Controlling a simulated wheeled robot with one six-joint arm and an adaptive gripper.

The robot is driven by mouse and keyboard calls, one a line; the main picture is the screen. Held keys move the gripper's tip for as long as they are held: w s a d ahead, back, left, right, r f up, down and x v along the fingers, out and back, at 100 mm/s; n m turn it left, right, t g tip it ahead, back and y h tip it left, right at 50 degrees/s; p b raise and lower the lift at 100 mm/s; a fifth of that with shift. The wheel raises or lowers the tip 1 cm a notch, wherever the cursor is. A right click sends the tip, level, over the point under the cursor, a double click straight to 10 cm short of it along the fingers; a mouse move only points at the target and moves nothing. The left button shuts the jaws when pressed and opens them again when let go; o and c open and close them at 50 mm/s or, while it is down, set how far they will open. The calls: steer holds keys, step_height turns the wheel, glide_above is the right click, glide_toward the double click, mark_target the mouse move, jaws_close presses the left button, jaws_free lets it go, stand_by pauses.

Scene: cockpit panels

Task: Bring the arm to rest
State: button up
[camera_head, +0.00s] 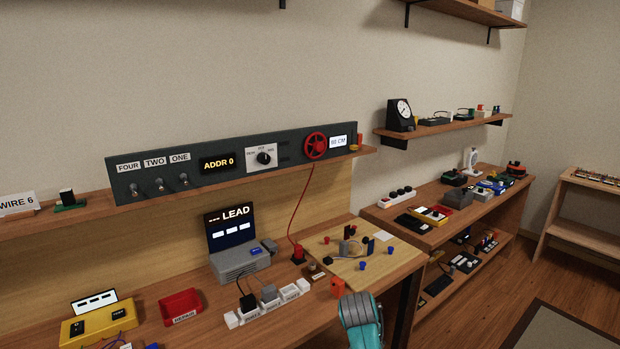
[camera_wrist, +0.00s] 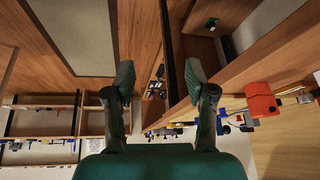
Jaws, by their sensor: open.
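My gripper (camera_wrist: 160,82) shows in the wrist view with its two dark fingers spread wide apart. It is open, and nothing is between the fingers. In the head view a teal and grey part of my arm shows at the bottom, in front of the wooden workbench (camera_head: 205,296) near its right end. My fingertips cannot be made out in the head view. In the wrist view an orange-red block (camera_wrist: 262,100) lies right of the right finger, apart from it.
A panel (camera_head: 220,168) with switches, a dial and a red wheel stands on the wall shelf. The bench holds a grey device (camera_head: 240,262), a red tray (camera_head: 182,306) and a yellow box (camera_head: 98,322). A second bench (camera_head: 407,232) stands to the right. Open floor (camera_head: 575,285) shows at far right.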

steer(key=s+d+f+n+t+y, duration=0.1)
steer(key=s+d+f+n+t, duration=0.15)
steer(key=s+f, duration=1.1)
steer(key=s+f+n+t+y, duration=0.1)
steer(key=s+f+n+t, duration=0.25)
steer(key=s, duration=1.35)
steer(key=s+r+t+y, duration=0.1)
steer(key=s+r, duration=0.3)
steer(key=s, duration=0.5)
steer(key=s+r+t, duration=0.1)
steer(key=s+r, duration=0.2)
steer(key=s, duration=0.6)
steer(key=s+r+n+t, duration=0.1)
steer(key=s+r+t, duration=0.1)
steer(key=s+r, duration=0.8)
steer(key=shift+s+d+r+n, duration=0.15)
steer(key=shift+s+r+n, duration=0.25)
steer(key=shift+r, duration=2.3)
